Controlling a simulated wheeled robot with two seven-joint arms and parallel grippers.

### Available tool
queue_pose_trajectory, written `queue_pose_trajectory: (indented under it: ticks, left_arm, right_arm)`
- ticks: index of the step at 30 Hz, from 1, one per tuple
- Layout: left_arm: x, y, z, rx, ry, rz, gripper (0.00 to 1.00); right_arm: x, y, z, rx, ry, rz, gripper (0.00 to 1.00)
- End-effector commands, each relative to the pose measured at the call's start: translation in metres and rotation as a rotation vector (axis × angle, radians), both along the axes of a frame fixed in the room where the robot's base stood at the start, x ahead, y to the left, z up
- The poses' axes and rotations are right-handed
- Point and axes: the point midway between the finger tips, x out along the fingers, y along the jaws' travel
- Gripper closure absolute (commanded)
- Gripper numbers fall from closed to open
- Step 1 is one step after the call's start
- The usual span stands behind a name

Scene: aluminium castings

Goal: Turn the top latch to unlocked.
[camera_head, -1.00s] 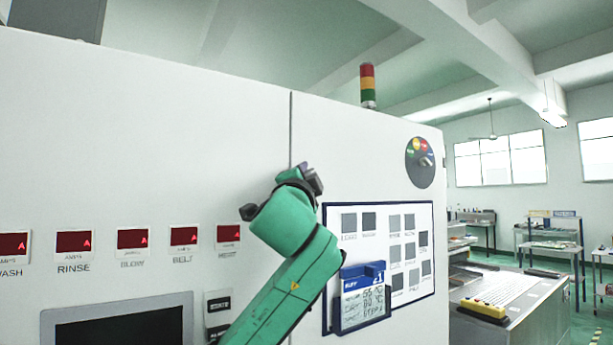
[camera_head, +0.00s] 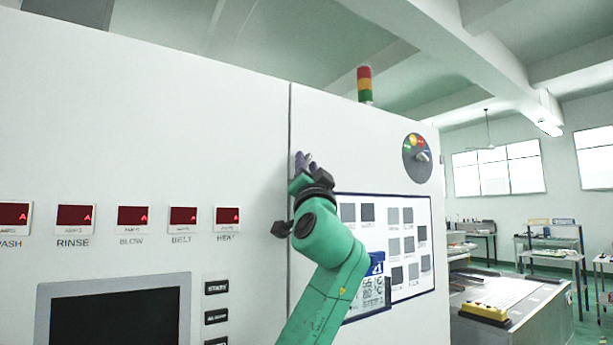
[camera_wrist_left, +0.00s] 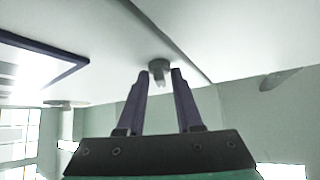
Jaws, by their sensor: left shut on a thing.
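The top latch (camera_wrist_left: 159,66) is a small grey knob with a tab, beside the panel seam on the white machine front, in the left wrist view. My left gripper (camera_wrist_left: 155,80) has its two purple fingers on either side of the latch tab, shut on it. In the head view my left gripper (camera_head: 303,160) is up against the white panel at the vertical seam, and its fingers and wrist hide the latch there. The latch's exact turn angle is hard to tell. My right gripper is not in view.
The white machine front (camera_head: 180,130) carries a row of red displays and a dark screen (camera_head: 118,318). Right of my arm are a chart board (camera_head: 410,285), a round selector dial (camera_head: 417,158) and a stack light (camera_head: 365,85). A bench (camera_head: 515,310) stands farther right.

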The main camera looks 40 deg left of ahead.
Motion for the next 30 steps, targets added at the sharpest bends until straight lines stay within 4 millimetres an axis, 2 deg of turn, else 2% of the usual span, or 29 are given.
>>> queue_pose_trajectory:
  ticks: [1,5,15,30]
  left_arm:
    - [0.003,0.0,-0.006,-0.019,-0.035,-0.001,1.0]
    - [0.005,0.0,-0.004,-0.052,-0.148,0.0,1.0]
    - [0.006,-0.001,0.0,-0.12,-0.385,0.003,1.0]
    - [0.006,-0.001,-0.002,-0.153,-0.498,0.0,1.0]
  right_arm:
    - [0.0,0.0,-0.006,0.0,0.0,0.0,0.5]
    - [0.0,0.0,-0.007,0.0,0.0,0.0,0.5]
    - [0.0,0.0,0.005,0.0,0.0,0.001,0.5]
    - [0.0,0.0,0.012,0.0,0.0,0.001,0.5]
